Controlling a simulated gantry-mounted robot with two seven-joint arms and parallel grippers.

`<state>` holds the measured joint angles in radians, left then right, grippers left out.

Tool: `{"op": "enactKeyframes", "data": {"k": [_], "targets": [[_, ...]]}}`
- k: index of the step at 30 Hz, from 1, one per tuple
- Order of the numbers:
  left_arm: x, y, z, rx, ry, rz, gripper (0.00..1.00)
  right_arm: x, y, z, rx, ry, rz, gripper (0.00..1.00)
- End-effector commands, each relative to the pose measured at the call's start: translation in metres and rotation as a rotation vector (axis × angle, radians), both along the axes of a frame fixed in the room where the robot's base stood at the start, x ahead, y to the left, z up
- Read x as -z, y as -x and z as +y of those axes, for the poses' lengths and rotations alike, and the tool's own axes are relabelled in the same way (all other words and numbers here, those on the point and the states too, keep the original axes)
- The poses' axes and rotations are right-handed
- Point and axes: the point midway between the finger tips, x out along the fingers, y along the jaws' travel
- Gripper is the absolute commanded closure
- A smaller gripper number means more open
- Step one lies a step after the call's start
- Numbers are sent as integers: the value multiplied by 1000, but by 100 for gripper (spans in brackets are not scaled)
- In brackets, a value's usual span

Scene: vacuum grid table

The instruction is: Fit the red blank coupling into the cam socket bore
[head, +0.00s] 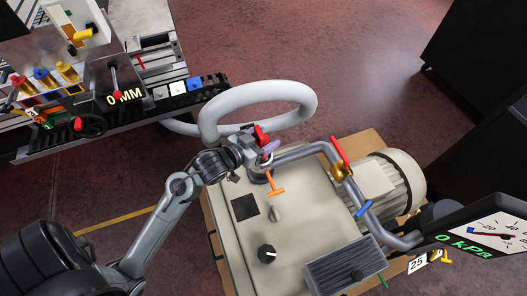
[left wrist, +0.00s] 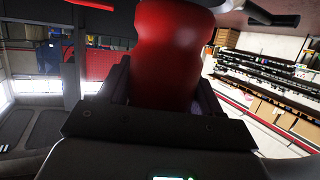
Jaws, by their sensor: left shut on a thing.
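My left gripper (head: 250,141) is shut on the red coupling (head: 262,135), above the beige pump housing. A small purple part and a pale ring show just below the gripper, close to the near end of a grey pipe (head: 292,154). I cannot tell whether the coupling touches them. The cam socket bore is not clearly visible; the gripper and coupling cover part of this area. My right gripper is not in view.
The beige pump housing (head: 235,233) carries a black knob (head: 266,254), an orange T-handle (head: 275,188) and a motor (head: 395,180). A thick pale hose (head: 270,88) loops behind the gripper. A gauge (head: 490,235) stands at right. The cluttered grid table (head: 150,112) is upper left.

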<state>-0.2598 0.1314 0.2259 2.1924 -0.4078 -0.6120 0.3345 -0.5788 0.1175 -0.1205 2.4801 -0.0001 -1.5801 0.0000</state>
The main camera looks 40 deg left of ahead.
Motion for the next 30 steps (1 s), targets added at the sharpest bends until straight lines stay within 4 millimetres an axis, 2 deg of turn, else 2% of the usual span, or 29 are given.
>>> {"op": "enactKeyframes", "data": {"k": [5, 13, 28, 29, 30], "targets": [[12, 0, 0, -1, 1, -1, 77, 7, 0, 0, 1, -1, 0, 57], [49, 0, 0, -2, 1, -2, 77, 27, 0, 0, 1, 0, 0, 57], [55, 0, 0, -1, 0, -2, 77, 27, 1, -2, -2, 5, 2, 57], [56, 0, 0, -1, 0, 0, 34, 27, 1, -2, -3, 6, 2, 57], [56, 0, 0, -1, 0, 0, 28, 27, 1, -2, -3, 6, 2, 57]]}}
